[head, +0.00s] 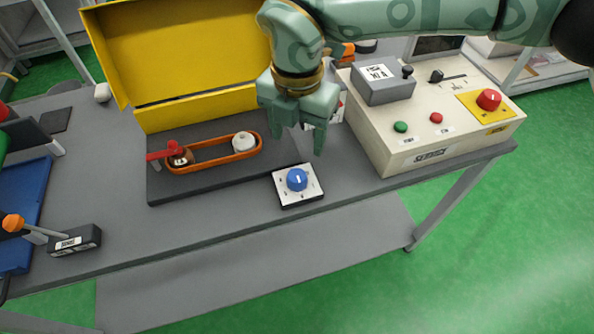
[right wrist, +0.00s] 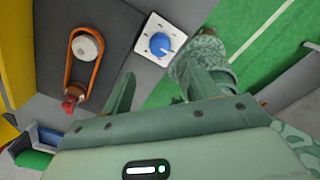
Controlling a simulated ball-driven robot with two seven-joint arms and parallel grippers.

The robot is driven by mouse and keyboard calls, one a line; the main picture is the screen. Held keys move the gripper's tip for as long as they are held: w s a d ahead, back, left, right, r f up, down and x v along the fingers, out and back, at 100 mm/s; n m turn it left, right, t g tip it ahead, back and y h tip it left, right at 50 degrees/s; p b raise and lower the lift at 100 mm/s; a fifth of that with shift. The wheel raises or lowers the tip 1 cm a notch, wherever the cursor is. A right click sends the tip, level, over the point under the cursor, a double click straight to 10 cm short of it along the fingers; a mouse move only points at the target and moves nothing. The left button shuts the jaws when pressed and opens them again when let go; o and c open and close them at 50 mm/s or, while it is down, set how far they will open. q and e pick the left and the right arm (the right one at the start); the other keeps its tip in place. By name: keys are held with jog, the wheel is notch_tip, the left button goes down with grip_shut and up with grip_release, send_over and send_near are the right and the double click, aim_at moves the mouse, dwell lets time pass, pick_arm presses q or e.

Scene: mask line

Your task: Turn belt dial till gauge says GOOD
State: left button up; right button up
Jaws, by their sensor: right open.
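The belt dial is a blue knob (head: 297,179) with a white pointer line on a white square plate (head: 287,198), near the table's front edge. The knob also shows in the right wrist view (right wrist: 160,44). My right gripper (head: 297,138) is open and empty, pointing down above and behind the dial, apart from it. An orange belt (head: 212,163) runs around a white pulley (head: 244,142) and a brown pulley (head: 180,155) with a red piece on it. A red and white thing behind my right gripper is partly hidden; I cannot tell whether it is the gauge. No GOOD reading is legible. My left gripper is not in view.
An open yellow cover (head: 180,50) stands behind the belt. A cream control box (head: 440,125) with buttons and a red knob (head: 489,99) is at the right. A dark block (head: 75,240) with an orange-tipped lever and a blue tray (head: 25,210) are at the left.

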aim_at(297, 175)
notch_tip(297, 175, down, 11)
jog(key=b, duration=0.3)
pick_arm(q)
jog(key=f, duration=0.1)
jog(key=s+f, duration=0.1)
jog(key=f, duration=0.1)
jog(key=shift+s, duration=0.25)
pick_arm(e)
jog(key=c, duration=1)
